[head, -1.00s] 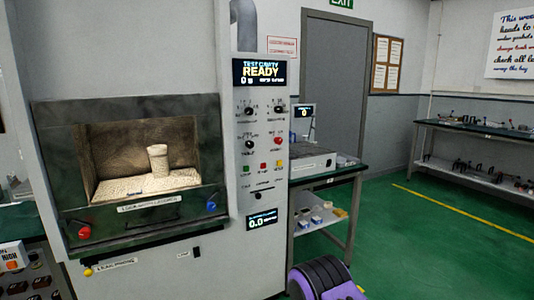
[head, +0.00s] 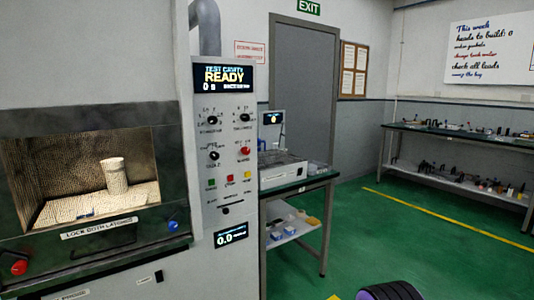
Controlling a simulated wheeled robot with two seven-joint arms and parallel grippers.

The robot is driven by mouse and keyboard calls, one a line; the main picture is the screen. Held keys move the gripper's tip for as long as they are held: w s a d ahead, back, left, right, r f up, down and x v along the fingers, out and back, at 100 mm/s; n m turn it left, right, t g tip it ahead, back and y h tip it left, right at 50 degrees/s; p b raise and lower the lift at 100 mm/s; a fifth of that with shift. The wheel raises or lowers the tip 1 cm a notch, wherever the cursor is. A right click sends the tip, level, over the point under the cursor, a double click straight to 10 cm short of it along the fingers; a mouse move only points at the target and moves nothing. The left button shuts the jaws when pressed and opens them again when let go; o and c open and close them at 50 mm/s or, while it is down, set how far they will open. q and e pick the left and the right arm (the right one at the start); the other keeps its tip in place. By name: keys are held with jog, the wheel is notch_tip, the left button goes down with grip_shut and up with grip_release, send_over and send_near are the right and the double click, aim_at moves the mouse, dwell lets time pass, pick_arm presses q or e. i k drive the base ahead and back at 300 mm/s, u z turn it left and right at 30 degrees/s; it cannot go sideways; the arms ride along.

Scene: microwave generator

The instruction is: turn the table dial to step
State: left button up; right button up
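The control panel (head: 224,150) of the microwave generator stands upright left of centre in the head view, with a lit screen (head: 223,77) reading "TEST CAVITY READY". Below it are black dials: an upper left dial (head: 212,121), an upper right dial (head: 245,118) and a lower left dial (head: 214,155). A red knob (head: 246,151) is at the lower right. The small labels are too blurred to tell which dial is the table dial or where it points. Neither of my grippers is in view.
The open cavity (head: 30,170) on the left holds a pale cup (head: 115,176). A bench (head: 325,177) with a small display stands right of the panel. A long shelf bench (head: 460,134) lines the far right wall. Green floor (head: 420,240) is clear between them.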

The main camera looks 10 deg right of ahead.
aim_at(215, 156)
jog(key=z, duration=0.4)
jog(key=i, duration=1)
